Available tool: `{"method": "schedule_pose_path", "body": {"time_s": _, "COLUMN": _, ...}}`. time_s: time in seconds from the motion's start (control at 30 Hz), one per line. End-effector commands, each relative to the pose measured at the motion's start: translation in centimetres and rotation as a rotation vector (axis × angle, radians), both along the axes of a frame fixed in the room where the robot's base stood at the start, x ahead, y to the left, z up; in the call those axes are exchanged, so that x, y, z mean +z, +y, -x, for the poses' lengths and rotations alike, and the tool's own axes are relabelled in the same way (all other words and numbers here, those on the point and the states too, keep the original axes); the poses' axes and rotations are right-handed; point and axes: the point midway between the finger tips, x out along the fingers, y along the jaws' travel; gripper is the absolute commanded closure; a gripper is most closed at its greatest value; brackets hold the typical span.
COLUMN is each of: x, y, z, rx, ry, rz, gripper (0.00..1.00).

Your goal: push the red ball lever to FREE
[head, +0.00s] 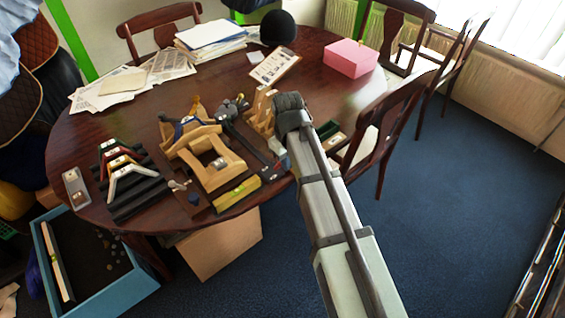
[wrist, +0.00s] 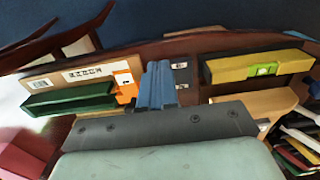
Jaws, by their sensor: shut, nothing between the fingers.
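I cannot make out the red ball lever in either view. My gripper, shut and empty, shows in the wrist view as two blue fingers (wrist: 157,85) pressed together. They reach over the near edge of the workpieces, just right of an orange plate (wrist: 125,85) on a tan labelled board (wrist: 60,80). Whether the fingers touch anything there I cannot tell. In the head view my arm comes in from the lower right, its wrist above the right part of the table, and hides what lies beneath. No FREE marking is readable.
A green block (wrist: 70,98) lies left of the fingers; a yellow level (wrist: 258,66) lies right, also in the head view (head: 237,193). Wooden saddle-like frames (head: 212,158) crowd the table (head: 325,85). A pink box (head: 350,58) stands farther back. A chair (head: 385,125) stands close to my arm.

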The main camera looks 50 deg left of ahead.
Motion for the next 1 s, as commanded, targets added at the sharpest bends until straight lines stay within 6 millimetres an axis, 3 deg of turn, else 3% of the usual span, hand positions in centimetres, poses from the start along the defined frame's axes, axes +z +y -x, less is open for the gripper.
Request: {"method": "schedule_pose_path", "body": {"time_s": 1.0, "x": -1.6, "y": 0.0, "z": 0.0, "rx": 0.0, "ry": 0.0, "rz": 0.0, "gripper": 1.0}}
